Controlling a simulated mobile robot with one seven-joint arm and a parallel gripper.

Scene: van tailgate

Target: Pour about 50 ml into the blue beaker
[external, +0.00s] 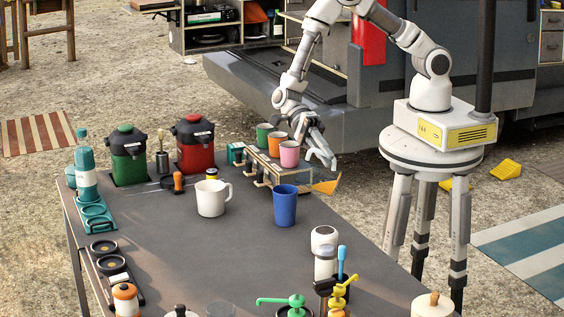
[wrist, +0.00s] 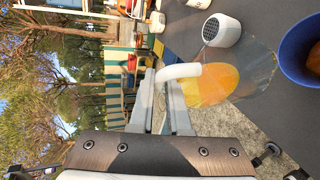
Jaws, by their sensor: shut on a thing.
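The blue beaker (external: 285,208) stands upright on the dark table. It also shows at the right edge of the wrist view (wrist: 292,62), with an orange-brown patch inside that looks like liquid. My gripper (external: 322,158) is shut on the white handle (wrist: 180,73) of a clear jug. The jug's orange liquid (wrist: 208,86) shows in the wrist view and as an orange wedge (external: 326,186) in the external view. The jug is held behind and right of the blue beaker and looks tilted. Its clear walls and rim are hard to make out. No stream shows.
A white mug (external: 212,198) stands left of the beaker. A rack (external: 262,172) with green, orange and pink cups is behind it. A white canister (external: 325,240) and pump bottles stand at the front right. The table's middle front is clear.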

